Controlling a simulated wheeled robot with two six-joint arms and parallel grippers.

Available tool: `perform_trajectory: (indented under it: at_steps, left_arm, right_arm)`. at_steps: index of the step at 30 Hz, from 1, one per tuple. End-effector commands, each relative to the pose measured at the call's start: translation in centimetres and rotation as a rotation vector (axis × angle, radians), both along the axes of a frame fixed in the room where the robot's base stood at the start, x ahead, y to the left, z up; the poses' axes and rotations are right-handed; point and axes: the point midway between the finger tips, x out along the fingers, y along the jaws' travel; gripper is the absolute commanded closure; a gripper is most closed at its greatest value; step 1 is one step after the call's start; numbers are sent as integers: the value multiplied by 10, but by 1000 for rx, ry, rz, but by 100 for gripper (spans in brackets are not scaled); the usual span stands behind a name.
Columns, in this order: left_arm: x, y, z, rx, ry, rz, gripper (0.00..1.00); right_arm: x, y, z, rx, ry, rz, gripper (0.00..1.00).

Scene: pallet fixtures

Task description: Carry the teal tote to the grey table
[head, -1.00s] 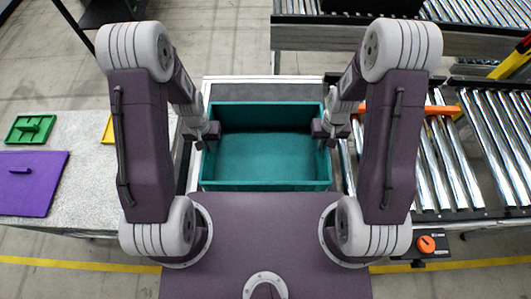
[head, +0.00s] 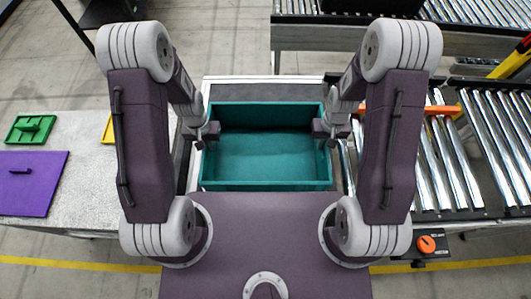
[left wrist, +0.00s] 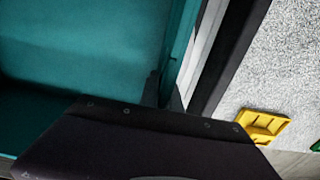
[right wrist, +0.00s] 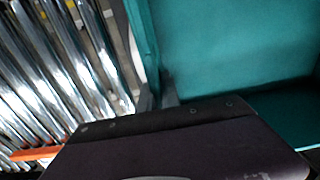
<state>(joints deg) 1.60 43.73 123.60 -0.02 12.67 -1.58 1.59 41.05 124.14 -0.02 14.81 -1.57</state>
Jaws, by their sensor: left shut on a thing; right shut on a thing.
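The teal tote (head: 265,185) is an open, empty box in front of my body in the head view. It also shows in the left wrist view (left wrist: 85,45) and the right wrist view (right wrist: 235,45). My left gripper (head: 207,133) is shut on the tote's left wall. My right gripper (head: 325,130) is shut on its right wall. The tote sits level between them, over a light-edged surface; I cannot tell whether it touches that surface. A grey speckled table (head: 85,180) stands to the left.
On the grey table lie a purple panel (head: 45,190), a green tray (head: 30,128) and a yellow piece (head: 108,131). A roller conveyor (head: 450,165) with an orange bar runs at the right, with a control box (head: 428,245) in front. Another conveyor (head: 480,15) crosses the back.

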Motion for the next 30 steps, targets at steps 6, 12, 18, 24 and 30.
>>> perform_trajectory:
  at_steps: [6, 12, 18, 24, 30]
  left_arm:
    - [1, 0, 3, 0, -2, 0, 100]
    - [1, 0, 19, 0, -1, 0, 100]
    - [0, 0, 45, 0, -1, 0, 100]
    - [0, 0, 52, 0, -1, 0, 100]
    - [0, 0, 51, 0, -1, 0, 100]
  right_arm:
    - [1, 0, 2, 0, -2, 0, 100]
    - [1, 0, 19, 0, -2, 0, 100]
    - [0, 0, 45, 0, -1, 0, 100]
    - [0, 0, 52, 0, -1, 0, 100]
    - [0, 0, 50, 0, -1, 0, 100]
